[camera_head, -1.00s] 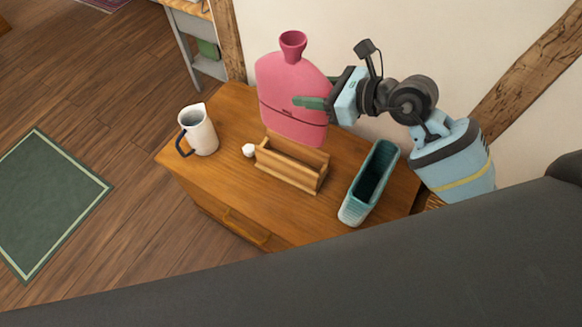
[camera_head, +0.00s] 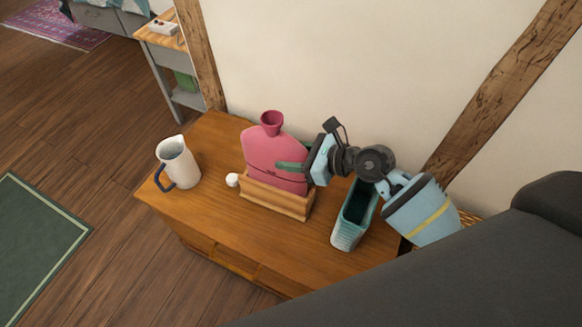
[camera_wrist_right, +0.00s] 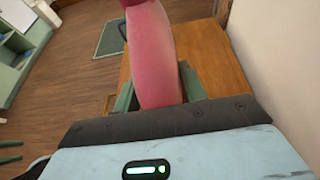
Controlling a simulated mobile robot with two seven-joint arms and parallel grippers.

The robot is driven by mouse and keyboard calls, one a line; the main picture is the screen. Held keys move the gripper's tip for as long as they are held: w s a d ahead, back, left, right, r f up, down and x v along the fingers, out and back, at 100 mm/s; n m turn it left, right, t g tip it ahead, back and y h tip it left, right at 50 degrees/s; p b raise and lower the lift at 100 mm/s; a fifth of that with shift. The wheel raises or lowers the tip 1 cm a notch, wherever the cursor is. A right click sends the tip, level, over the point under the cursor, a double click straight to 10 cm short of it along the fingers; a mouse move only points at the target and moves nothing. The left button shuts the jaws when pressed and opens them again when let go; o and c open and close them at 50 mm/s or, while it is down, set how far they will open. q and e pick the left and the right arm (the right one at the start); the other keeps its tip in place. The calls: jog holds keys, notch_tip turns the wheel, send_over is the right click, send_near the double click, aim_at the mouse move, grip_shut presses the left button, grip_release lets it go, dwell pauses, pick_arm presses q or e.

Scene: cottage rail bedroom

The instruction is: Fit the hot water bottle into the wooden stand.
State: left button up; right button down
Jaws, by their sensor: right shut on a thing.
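The pink hot water bottle (camera_head: 272,150) stands upright, neck up, with its lower part inside the wooden stand (camera_head: 274,201), an open box on the dresser. The stand's front wall hides the bottle's bottom edge, so I cannot tell whether it rests on the stand's floor. My right gripper (camera_head: 291,167) comes from the right and is shut on the bottle's side. In the right wrist view the bottle (camera_wrist_right: 155,50) rises between the green fingers. My left gripper is not in view.
On the wooden dresser (camera_head: 215,222), a white jug (camera_head: 178,163) with a dark handle stands left. A small white round object (camera_head: 232,180) sits beside the stand's left end. The wall is behind.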

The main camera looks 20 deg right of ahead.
jog(key=shift+f, duration=0.35)
notch_tip(320, 180, down, 4)
jog(key=shift+r+b, duration=0.1)
jog(key=shift+b, duration=0.5)
jog(key=c, duration=0.8)
grip_release()
